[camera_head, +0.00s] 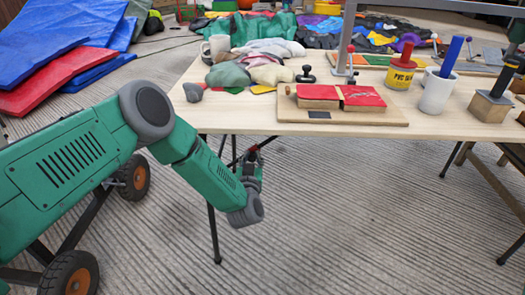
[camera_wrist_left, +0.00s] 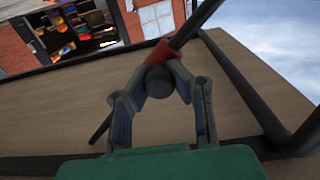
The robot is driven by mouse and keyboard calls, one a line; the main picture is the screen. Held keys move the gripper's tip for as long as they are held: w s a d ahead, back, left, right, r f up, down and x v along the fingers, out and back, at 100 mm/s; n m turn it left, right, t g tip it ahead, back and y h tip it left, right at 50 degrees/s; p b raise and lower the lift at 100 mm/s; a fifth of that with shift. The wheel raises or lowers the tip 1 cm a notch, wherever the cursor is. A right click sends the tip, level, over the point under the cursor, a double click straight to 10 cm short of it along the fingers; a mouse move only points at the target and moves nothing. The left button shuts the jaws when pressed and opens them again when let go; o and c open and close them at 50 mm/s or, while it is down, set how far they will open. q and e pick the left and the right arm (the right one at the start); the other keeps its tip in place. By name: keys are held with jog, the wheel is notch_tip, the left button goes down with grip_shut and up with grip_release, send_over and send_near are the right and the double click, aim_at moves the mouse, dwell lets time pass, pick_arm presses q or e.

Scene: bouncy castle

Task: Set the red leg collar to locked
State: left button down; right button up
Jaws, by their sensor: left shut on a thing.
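The red leg collar (camera_wrist_left: 162,51) sits around a dark slanting bar under the table in the left wrist view. In the head view the collar (camera_head: 254,148) is a small red spot below the table's front edge. My left gripper (camera_head: 252,163) reaches up to it from below. In the left wrist view my left gripper (camera_wrist_left: 163,72) has its fingers closed in at the collar's near side, with a dark round part between them. The fingers partly hide the collar, and I cannot tell its lock position. My right gripper is not in view.
The wooden table (camera_head: 235,118) stands above the gripper on thin dark legs (camera_head: 213,232). It carries a board with red pads (camera_head: 361,97), a yellow can (camera_head: 401,75), a white cup (camera_head: 437,92) and several sandbags. Folded blue and red mats (camera_head: 50,75) lie at left. The floor in front is clear.

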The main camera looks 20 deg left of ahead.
pick_arm(q)
jog(key=shift+s+f, duration=0.25)
jog(key=shift+f, duration=0.15)
jog(key=c, duration=1.7)
grip_release()
jog(key=o, duration=0.4)
jog(key=shift+c, duration=0.2)
jog(key=shift+a+r, duration=0.15)
jog(key=v, duration=1.2)
